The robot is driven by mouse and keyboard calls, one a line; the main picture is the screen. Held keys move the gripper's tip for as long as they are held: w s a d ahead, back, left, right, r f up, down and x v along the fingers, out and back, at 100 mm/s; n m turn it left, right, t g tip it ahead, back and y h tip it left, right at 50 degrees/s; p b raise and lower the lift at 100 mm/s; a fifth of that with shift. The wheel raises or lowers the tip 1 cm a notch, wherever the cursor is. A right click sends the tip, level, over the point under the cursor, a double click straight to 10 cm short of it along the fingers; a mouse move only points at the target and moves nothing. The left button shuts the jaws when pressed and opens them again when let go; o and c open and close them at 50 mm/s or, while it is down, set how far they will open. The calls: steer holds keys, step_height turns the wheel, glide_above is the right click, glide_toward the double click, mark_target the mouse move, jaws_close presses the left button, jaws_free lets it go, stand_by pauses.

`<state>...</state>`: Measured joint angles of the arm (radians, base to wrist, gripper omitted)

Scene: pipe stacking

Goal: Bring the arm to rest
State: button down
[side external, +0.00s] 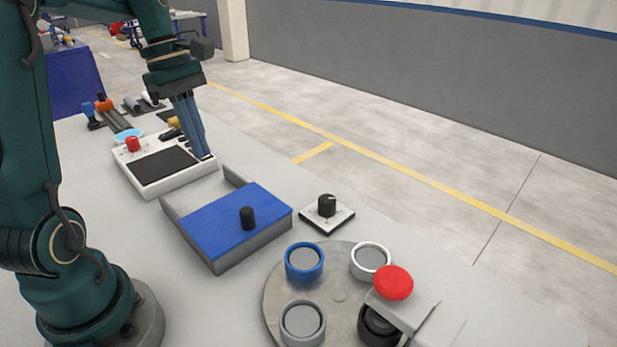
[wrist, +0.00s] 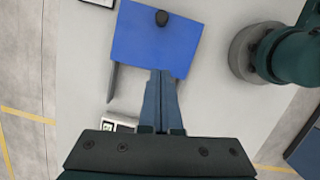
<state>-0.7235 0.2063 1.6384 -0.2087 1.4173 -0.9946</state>
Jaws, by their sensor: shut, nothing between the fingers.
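My gripper (side external: 207,155) points down with its long blue-grey fingers together and nothing between them. In the side view its tips are over the right edge of the white panel (side external: 158,186) with the dark screen, beside the blue-lidded box (side external: 225,222). I cannot tell whether the tips touch the panel. In the wrist view the shut fingers (wrist: 163,74) reach up the picture, their tips in line with the lower edge of the blue lid (wrist: 140,40).
A round turntable (side external: 338,296) carries several cups, with a red button (side external: 394,282) by it. Tools and small parts (side external: 112,108) lie at the far left. The table between box and my base is clear.

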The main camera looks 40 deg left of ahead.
steer(key=s+d+m+t+y, duration=0.1)
steer(key=s+d+m, duration=0.3)
steer(key=m, duration=0.6)
steer(key=s+d+m+t+y, duration=0.1)
steer(key=s+d+m+t, duration=0.2)
steer(key=d+m, duration=0.6)
steer(key=shift+s+d+f+m+t+y, duration=0.3)
steer(key=shift+s+m+t+y, duration=0.1)
steer(key=shift+m+t, duration=0.15)
